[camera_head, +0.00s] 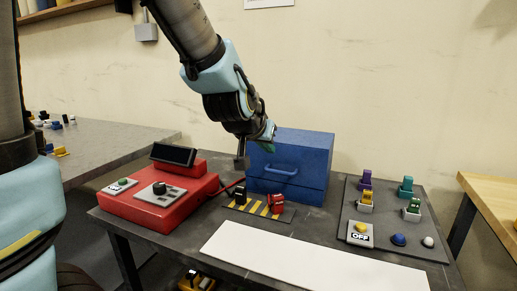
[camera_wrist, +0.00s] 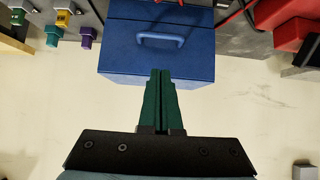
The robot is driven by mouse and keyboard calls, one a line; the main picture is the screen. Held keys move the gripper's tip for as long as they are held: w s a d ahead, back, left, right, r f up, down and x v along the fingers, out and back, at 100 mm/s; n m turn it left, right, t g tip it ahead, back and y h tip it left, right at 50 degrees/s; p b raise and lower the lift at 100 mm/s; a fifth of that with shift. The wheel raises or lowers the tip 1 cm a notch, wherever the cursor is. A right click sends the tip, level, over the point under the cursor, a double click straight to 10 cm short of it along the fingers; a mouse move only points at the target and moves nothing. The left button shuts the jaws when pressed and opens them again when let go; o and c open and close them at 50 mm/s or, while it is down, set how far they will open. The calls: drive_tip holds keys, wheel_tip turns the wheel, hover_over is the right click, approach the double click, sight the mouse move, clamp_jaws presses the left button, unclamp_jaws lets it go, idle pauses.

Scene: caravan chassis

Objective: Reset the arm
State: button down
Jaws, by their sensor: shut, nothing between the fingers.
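My arm reaches down from the top of the head view.
A red control box (camera_head: 150,208) stands at the left. A striped plate (camera_head: 258,207) with a black and a red part lies in the middle. A grey board (camera_head: 385,225) with several coloured parts is at the right. A white sheet (camera_head: 310,262) lies in front, with clear air above it.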

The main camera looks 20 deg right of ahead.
drive_tip(key=w+a+f+n+g+y+p, duration=0.1)
drive_tip(key=a+f+n+y, duration=0.15)
drive_tip(key=a, duration=0.55)
drive_tip(key=w+a+f+n+g+y+p, duration=0.1)
drive_tip(key=a+f+y, duration=0.15)
drive_tip(key=a, duration=0.45)
drive_tip(key=s+a+f+n+g+y, duration=0.1)
drive_tip(key=s+a+f+n+g, duration=0.1)
drive_tip(key=a, duration=0.5)
drive_tip(key=s+a+f+n+g, duration=0.1)
drive_tip(key=s+a, duration=0.3)
drive_tip(key=a, duration=0.4)
drive_tip(key=shift+s+a+f+n+g+y+p, duration=0.25)
drive_tip(key=shift+f+n+g+y+p, duration=0.2)
drive_tip(key=shift+f, duration=0.25)
